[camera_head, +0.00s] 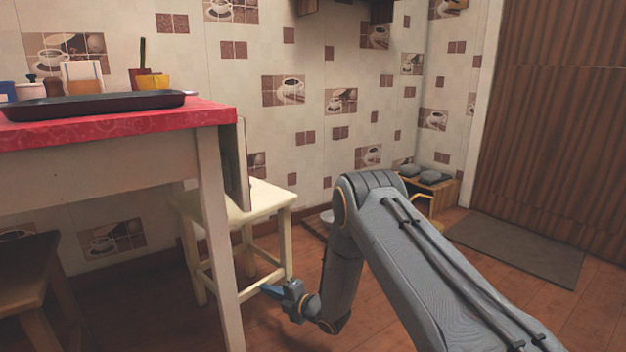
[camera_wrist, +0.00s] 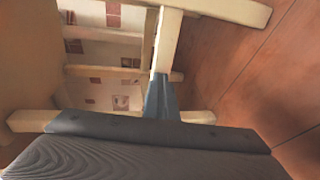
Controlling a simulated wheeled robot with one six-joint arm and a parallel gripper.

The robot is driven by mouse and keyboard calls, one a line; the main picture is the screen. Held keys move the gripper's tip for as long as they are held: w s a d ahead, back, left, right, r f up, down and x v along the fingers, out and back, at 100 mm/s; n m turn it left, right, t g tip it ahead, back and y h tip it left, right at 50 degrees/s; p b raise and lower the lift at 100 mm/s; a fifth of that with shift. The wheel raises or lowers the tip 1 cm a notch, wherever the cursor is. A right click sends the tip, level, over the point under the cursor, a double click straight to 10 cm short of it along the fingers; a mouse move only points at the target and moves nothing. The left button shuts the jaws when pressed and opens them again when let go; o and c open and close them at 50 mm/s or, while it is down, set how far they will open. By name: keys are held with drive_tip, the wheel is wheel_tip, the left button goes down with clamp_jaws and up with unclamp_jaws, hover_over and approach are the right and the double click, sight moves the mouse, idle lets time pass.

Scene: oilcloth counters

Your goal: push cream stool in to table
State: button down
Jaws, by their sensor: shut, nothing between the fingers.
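The cream stool (camera_head: 262,199) stands upright on the floor at the right end of the table (camera_head: 120,128), which has a red cloth. The seat's left part is partly hidden by the table leg and a hanging flap. My gripper (camera_head: 270,291) is shut and empty, low down by the stool's near right leg. In the wrist view my gripper's blue fingers (camera_wrist: 160,98) point at a cream stool leg (camera_wrist: 167,42). Whether they touch it I cannot tell.
A dark tray (camera_head: 95,105) and small containers stand on the table. A brown wooden stool (camera_head: 22,275) is at the lower left. A low wooden box (camera_head: 430,185) stands by the back wall, near a grey mat (camera_head: 515,247). The floor near the mat is clear.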

drive_tip(key=f+p+v, duration=0.1)
drive_tip(key=p+v, duration=0.5)
drive_tip(key=v, duration=0.2)
drive_tip(key=shift+s+d+f, duration=0.25)
drive_tip(key=shift+s+d, duration=0.1)
drive_tip(key=shift+d, duration=0.05)
idle(0.8)
